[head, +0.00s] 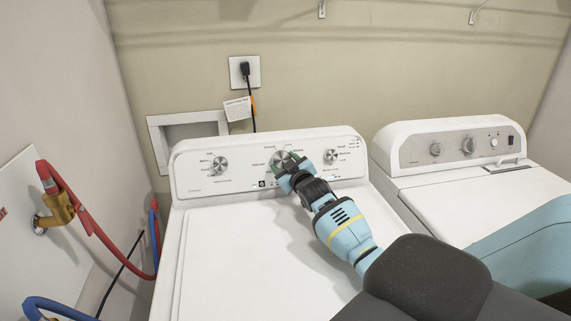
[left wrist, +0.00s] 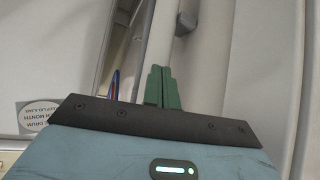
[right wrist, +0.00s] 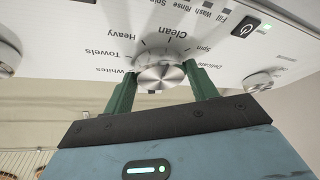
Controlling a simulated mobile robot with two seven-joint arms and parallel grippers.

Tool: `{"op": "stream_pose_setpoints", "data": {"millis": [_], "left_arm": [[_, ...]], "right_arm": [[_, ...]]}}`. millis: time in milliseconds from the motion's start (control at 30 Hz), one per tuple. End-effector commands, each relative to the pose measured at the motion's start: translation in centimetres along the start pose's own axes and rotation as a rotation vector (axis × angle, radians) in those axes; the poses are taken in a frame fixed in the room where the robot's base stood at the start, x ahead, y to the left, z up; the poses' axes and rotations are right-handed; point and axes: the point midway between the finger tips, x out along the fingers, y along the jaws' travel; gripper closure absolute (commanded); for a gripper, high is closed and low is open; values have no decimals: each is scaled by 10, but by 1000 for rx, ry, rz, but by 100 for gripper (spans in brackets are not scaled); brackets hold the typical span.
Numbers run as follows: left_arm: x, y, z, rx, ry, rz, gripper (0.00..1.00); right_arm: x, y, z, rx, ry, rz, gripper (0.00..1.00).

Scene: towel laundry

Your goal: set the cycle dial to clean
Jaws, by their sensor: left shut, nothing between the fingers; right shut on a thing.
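The cycle dial (right wrist: 160,76) is a round silver knob on the white washer's control panel, with printed labels around it, among them Clean, Heavy, Towels and Whites. In the head view it is the middle knob (head: 282,157), partly hidden by my right gripper (head: 288,164). The right gripper's green fingers (right wrist: 162,88) are shut on the dial, one on each side of it. I cannot tell which label the dial points to. My left gripper (left wrist: 161,88) is shut and empty, away from the panel, and shows only in the left wrist view.
A left knob (head: 219,163) and a right knob (head: 331,156) flank the dial. A power button (right wrist: 245,25) is near it. A second white machine (head: 490,190) stands to the right. Red and blue hoses (head: 85,225) hang at the left wall. The washer top (head: 240,240) is clear.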

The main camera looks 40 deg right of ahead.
Motion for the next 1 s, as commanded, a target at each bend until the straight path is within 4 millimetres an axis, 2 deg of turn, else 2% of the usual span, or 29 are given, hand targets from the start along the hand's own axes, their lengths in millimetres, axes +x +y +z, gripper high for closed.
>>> {"op": "stream_pose_setpoints", "data": {"millis": [633,667,800,1000], "left_arm": [[0,0,1,-2,-1,0,100],[0,0,1,-2,-1,0,100],[0,0,1,-2,-1,0,100],[0,1,1,-2,-1,0,100]], "right_arm": [[0,-1,0,50,-1,25,65],[0,-1,0,50,0,25,40],[0,-1,0,50,0,25,22],[0,-1,0,50,0,25,21]]}}
